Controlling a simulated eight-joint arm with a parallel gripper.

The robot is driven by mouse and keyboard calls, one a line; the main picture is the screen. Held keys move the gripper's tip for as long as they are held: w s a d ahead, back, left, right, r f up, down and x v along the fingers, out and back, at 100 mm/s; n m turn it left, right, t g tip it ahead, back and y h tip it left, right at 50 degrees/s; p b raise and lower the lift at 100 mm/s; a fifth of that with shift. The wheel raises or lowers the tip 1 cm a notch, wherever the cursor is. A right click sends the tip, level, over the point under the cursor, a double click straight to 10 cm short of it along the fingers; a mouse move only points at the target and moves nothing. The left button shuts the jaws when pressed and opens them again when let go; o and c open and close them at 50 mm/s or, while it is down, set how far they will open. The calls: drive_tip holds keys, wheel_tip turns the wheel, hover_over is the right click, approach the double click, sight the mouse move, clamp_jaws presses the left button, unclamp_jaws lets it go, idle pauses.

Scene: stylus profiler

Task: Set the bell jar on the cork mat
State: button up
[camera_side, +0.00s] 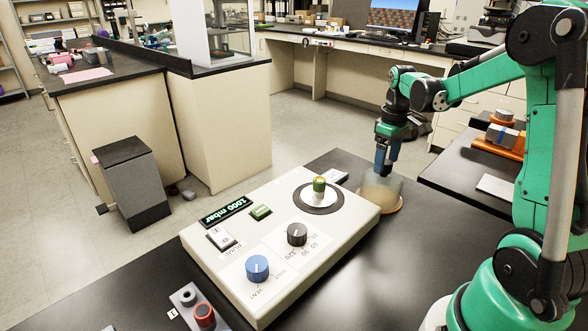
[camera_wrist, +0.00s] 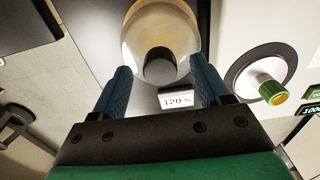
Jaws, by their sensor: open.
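The bell jar (camera_side: 396,186) is a clear dome standing upright on the tan cork mat (camera_side: 398,209), just beyond the right back corner of the white console. The mat's rim shows around its base. In the wrist view the jar (camera_wrist: 184,42) is seen from above, with a dark round knob (camera_wrist: 160,67) on top. My gripper (camera_side: 383,168) is right above the jar. Its blue fingers are open in the wrist view (camera_wrist: 158,82), with the knob in line with the gap between them and clear space on both sides. The fingers appear to hold nothing.
The white console (camera_side: 330,240) carries a round plate (camera_side: 300,199) with a green and gold piece, a black dial and a blue knob. A dark side bench (camera_side: 450,172) stands to the right.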

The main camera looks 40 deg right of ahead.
wheel_tip(320, 180, up, 12)
drive_tip(key=f, duration=0.1)
drive_tip(key=s+a+f+t, duration=0.1)
drive_tip(key=a+f+t, duration=0.2)
drive_tip(key=a, duration=0.7)
drive_tip(key=a+f+t, duration=0.3)
drive_tip(key=a+t, duration=0.1)
drive_tip(key=a, duration=0.7)
drive_tip(key=shift+s+a, duration=0.3)
drive_tip(key=shift+s, duration=0.1)
